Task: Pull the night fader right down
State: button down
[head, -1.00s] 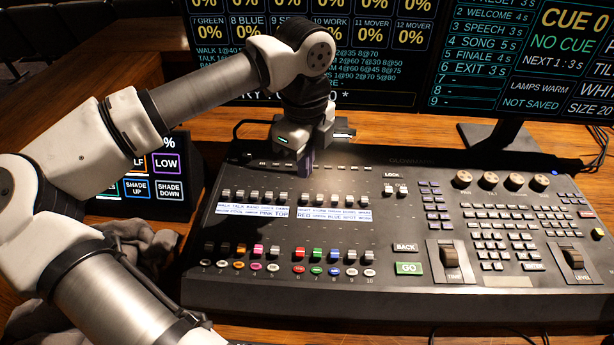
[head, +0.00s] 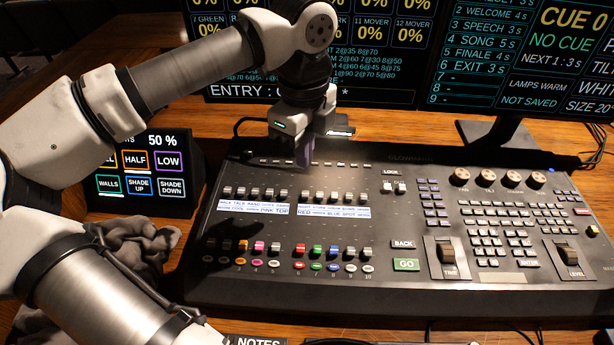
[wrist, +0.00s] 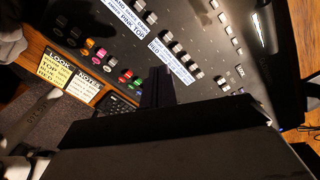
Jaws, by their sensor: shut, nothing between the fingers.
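The mixing desk (head: 450,290) is a wide black console. Its upper row of grey fader caps (head: 270,193) sits above two white label strips. A lower row of coloured caps (head: 316,250) runs below them. The right label strip (head: 334,212) also shows in the wrist view (wrist: 172,62). Its upper words are too small to read surely, so I cannot tell which cap is night. All upper caps look about level. My gripper (head: 304,155) is shut and empty, hanging above the back of the desk, behind the right group of upper caps and apart from them.
A tablet with buttons (head: 140,172) and a crumpled grey cloth (head: 140,245) lie left of the desk. Monitors (head: 510,60) stand behind it. Wheels and two larger levers (head: 446,255) fill the desk's right side. Note cards (wrist: 82,82) lie in front.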

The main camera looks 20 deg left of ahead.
jog(key=s+d+r, duration=0.1)
jog(key=s+d, duration=0.1)
jog(key=s, duration=0.7)
jog(key=shift+s+r+b, duration=0.3)
jog(key=shift+s+b, duration=0.05)
jog(key=shift+b, duration=0.05)
